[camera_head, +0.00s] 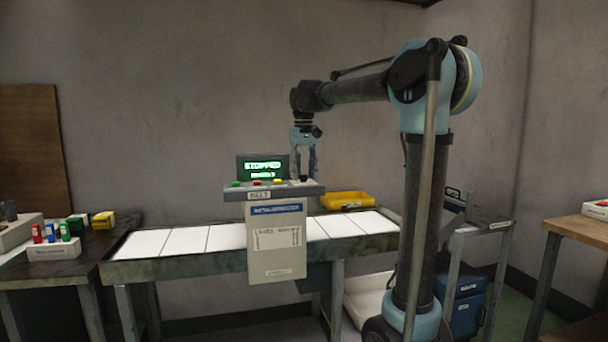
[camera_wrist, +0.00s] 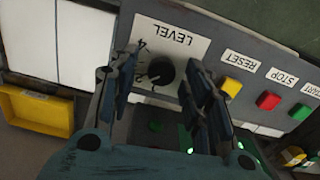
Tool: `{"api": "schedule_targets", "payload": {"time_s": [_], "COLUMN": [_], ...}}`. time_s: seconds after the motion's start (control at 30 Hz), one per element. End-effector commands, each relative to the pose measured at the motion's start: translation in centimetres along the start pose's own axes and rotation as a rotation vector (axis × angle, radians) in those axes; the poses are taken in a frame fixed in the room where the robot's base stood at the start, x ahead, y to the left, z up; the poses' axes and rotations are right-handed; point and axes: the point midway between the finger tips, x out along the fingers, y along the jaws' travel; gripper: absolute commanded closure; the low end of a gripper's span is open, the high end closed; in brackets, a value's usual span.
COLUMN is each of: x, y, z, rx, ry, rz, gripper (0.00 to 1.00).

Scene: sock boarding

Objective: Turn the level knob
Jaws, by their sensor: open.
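The level knob (camera_wrist: 160,72) is a round black knob on a grey panel, under the label LEVEL, with a number scale beside it. It sits between the fingers of my gripper (camera_wrist: 160,88) in the wrist view. The fingers are open, with a gap on both sides of the knob. I cannot tell how far the fingertips are above the panel. In the head view my gripper (camera_head: 303,166) points down over the right end of the control panel (camera_head: 235,193), and the knob there is mostly hidden by the fingers.
A yellow RESET button (camera_wrist: 231,87), a red STOP button (camera_wrist: 268,101) and a green START button (camera_wrist: 300,112) line the same panel. A green-lit screen (camera_head: 262,167) stands behind it.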

Motion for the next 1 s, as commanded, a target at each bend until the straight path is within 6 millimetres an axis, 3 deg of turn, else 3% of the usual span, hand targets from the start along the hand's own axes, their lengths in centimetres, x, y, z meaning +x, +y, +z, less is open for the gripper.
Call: {"api": "schedule_targets", "payload": {"time_s": [0.23,0.7,1.0], "x": [-1.9,-9.9,-11.8], "y": [0.0,0.1,0.1], "z": [0.0,-0.2,-0.2], "rx": [0.0,0.0,0.0], "ry": [-0.001,-0.001,-0.001], "rz": [0.0,0.0,0.0], "gripper": [0.55,0.55,0.55]}}
